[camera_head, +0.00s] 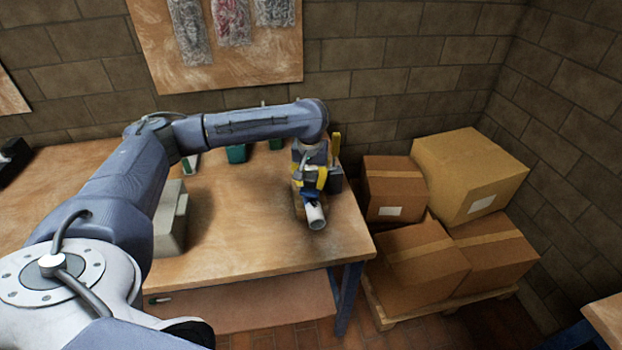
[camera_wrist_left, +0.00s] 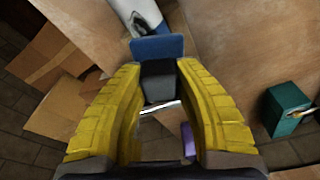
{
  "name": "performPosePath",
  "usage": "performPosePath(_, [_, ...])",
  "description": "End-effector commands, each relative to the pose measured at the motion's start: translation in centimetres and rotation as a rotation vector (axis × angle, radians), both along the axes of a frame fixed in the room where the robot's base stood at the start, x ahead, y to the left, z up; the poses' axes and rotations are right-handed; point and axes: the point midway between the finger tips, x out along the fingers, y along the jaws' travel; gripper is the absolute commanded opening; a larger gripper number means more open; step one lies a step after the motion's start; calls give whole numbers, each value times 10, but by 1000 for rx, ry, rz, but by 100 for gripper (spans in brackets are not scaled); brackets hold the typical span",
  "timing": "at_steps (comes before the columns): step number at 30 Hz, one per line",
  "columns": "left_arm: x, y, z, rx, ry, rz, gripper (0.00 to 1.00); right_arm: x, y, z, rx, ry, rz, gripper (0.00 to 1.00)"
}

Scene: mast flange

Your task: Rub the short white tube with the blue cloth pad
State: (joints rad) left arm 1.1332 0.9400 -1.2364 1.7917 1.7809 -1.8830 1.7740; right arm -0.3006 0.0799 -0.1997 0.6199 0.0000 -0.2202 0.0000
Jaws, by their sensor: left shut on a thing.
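The short white tube (camera_head: 317,217) lies near the right front part of the wooden table, its open end facing the front. It also shows in the left wrist view (camera_wrist_left: 137,12), at the top and partly cut off. My left gripper (camera_head: 314,180) is just behind and above the tube. Its yellow fingers (camera_wrist_left: 159,78) are shut on the dark grip of the blue cloth pad (camera_wrist_left: 157,47). The pad overlaps the tube's near end in the wrist view; I cannot tell whether they touch. My right gripper is in neither view.
A grey box (camera_head: 170,222) stands on the wooden table (camera_head: 255,235) beneath my left arm. Teal containers (camera_head: 237,154) are at the back, and a dark container (camera_head: 335,181) is close to the gripper. Cardboard boxes (camera_head: 470,175) are stacked on a pallet right of the table.

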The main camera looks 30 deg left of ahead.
Motion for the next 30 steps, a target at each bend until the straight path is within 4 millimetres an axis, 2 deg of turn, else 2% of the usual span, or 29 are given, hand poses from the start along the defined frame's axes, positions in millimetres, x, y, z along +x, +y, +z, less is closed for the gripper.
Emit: performPosePath(30, [0,0,-11,1,0,-1,0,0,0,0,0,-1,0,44])
